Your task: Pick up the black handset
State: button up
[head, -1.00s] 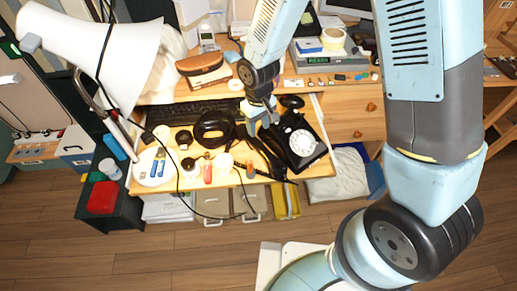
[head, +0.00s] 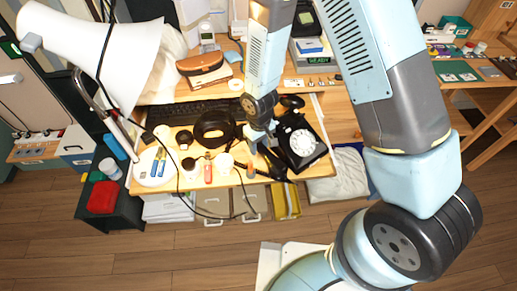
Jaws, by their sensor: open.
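The black dial phone (head: 301,142) with its white dial sits at the right end of the desk. The black handset (head: 274,165) lies on the desk just left of the phone, toward the front edge, partly hidden by my gripper. My gripper (head: 256,148) points down over the handset's upper part and is open. I cannot tell whether its fingers are around the handset or above it.
A black headphone-like item (head: 214,128) and a keyboard (head: 195,111) lie left of my gripper. A white cup (head: 223,163), a red-labelled bottle (head: 208,172) and a black cable crowd the front. The desk's front edge is close to the handset.

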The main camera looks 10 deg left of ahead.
jog(key=shift+f, duration=0.5)
jog(key=shift+c, duration=0.2)
grip_shut()
